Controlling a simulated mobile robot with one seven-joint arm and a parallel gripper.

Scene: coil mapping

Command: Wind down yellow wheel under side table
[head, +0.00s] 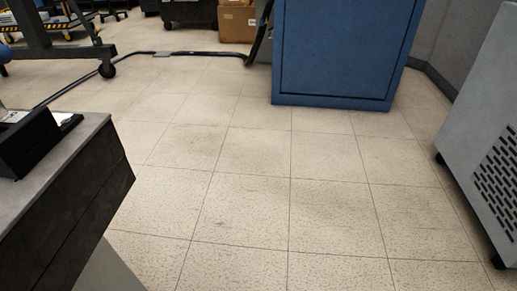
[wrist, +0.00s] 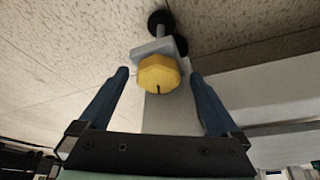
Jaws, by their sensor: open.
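The yellow wheel (wrist: 158,74) is a faceted knob with a dark slot or mark, below a grey bracket (wrist: 154,47) in the wrist view. Black round parts, perhaps a caster, show beyond the bracket. My gripper (wrist: 160,79) is open, its two blue fingers on either side of the wheel with gaps between. It appears not to touch the wheel; the exact depth is hard to tell. The head view shows neither the gripper nor the yellow wheel.
In the head view, a dark-fronted table (head: 75,200) stands at left, a blue cabinet (head: 335,50) at the back and a grey wheeled unit (head: 490,140) at right. A black cable (head: 180,53) crosses the far floor. The tiled floor between is clear.

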